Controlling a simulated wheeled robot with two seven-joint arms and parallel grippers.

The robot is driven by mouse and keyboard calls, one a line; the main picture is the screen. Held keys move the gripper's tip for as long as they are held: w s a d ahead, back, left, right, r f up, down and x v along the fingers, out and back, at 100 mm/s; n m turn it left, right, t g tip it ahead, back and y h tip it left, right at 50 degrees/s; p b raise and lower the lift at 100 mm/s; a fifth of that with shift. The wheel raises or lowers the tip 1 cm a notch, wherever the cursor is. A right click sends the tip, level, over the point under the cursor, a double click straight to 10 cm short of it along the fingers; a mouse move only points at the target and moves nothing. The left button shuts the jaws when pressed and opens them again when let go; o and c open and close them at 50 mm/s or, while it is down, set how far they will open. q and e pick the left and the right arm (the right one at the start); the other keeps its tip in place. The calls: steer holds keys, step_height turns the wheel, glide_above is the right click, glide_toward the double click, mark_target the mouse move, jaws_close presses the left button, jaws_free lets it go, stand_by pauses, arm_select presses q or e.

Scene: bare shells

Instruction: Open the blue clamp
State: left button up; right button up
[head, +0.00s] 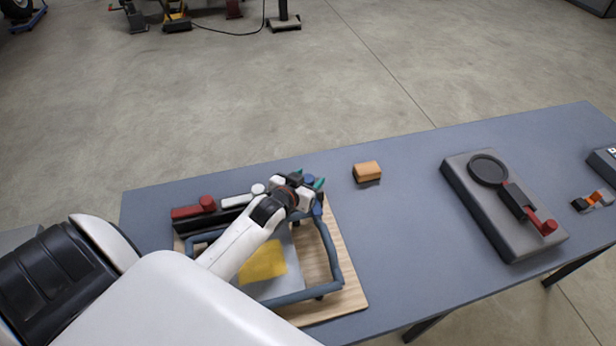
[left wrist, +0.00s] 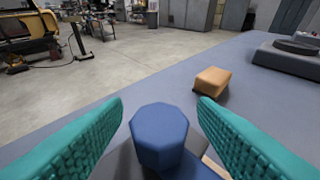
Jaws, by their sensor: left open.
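The blue clamp's eight-sided knob (left wrist: 159,135) stands in the middle of the left wrist view, between the two teal fingers of my left gripper (left wrist: 160,108). The fingers are apart, with visible gaps on both sides of the knob. In the head view, my left gripper (head: 308,180) is at the back right corner of the blue-grey frame (head: 330,243), and the blue clamp (head: 309,181) shows only as a small patch between the fingertips. My gripper and wrist hide most of the clamp. My right gripper is in neither view.
A red clamp (head: 207,203) and a white clamp (head: 258,189) sit along the frame's back edge, on a wooden board (head: 346,298). An orange-brown block (head: 367,171) lies to the right. A grey device with a red-tipped lever (head: 480,215) stands farther right. The table between them is clear.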

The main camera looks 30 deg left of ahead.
arm_select(q)
steer(key=shift+w+f, duration=0.1)
steer(key=shift+w, duration=0.1)
jaws_close()
